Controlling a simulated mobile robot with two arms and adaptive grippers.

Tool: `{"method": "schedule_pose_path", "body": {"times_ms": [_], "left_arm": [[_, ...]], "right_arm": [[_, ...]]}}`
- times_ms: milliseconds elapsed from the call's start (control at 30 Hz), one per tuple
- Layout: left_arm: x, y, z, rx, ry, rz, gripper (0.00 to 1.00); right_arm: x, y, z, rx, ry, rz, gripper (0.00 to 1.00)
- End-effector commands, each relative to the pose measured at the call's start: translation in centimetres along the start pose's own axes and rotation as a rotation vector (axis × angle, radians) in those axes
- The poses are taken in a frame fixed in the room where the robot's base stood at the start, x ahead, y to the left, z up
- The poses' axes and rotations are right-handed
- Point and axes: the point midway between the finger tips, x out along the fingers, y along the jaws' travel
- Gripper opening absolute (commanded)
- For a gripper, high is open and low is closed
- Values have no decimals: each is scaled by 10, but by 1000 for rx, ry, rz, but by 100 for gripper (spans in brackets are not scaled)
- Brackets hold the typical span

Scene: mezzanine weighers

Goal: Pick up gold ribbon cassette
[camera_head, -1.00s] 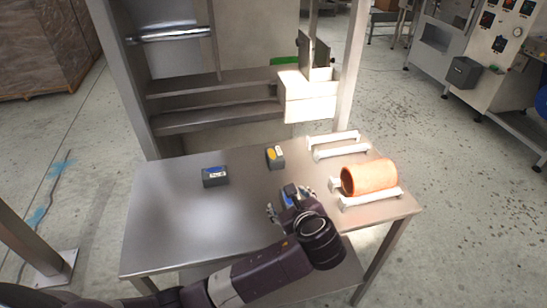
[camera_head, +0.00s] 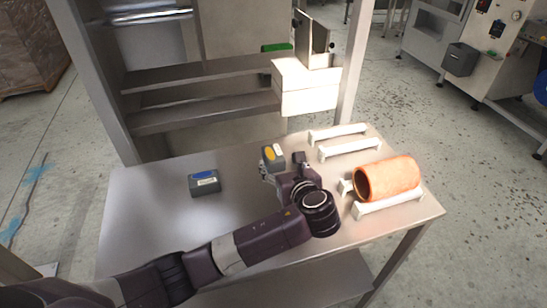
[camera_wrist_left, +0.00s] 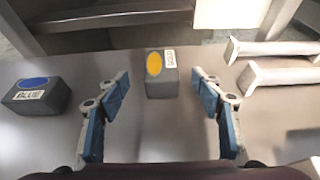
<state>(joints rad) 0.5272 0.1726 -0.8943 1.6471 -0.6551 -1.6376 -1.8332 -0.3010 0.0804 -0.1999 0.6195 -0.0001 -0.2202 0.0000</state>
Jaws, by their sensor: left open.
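The gold ribbon cassette (camera_head: 272,153) is a small grey block with a yellow oval and a white label, standing on the metal table. It also shows in the left wrist view (camera_wrist_left: 162,84), centred between my fingers in the picture. My left gripper (camera_wrist_left: 160,78) is open, with a blue-padded finger on either side of the cassette and clear gaps to both. In the head view the left gripper (camera_head: 281,172) is at the cassette's near side, and my wrist partly hides the fingers. My right gripper is not in view.
A similar grey cassette with a blue oval, labelled blue (camera_head: 205,184), lies to the left. An orange roll (camera_head: 395,178) rests on a white bar at the right. More white bars (camera_head: 350,148) lie behind it. The table's left part (camera_head: 150,225) is clear.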

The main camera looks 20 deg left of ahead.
Motion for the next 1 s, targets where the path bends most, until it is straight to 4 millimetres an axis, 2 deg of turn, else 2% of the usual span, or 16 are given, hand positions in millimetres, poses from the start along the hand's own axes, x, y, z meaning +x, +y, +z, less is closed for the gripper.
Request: {"method": "schedule_pose_path", "body": {"times_ms": [200,300,567,1000], "left_arm": [[32,-1,4,1,-1,4,60],[41,-1,3,1,0,3,60],[44,-2,3,-1,1,2,60],[44,-2,3,-1,1,2,14]], "right_arm": [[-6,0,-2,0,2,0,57],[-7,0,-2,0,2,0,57],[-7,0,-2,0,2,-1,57],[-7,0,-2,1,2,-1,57]]}}
